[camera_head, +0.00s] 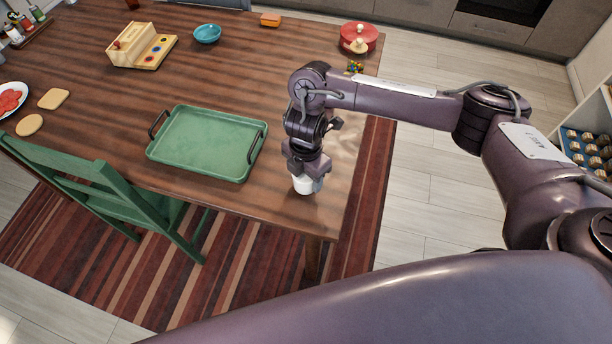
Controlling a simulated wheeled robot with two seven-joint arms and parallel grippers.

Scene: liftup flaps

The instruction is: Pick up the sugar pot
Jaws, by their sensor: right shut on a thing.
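A small white pot (304,186), which looks like the sugar pot, is near the front right corner of the wooden table. My right gripper (306,174) is over it from above and shut on it. The gripper hides the pot's top, and I cannot tell whether its base touches the table. My left gripper is not in view.
A green tray (205,145) with dark handles lies left of the pot. A green chair (100,185) stands at the table's front edge. A blue bowl (207,33), a wooden toy box (142,50) and a red pot (359,38) are farther back.

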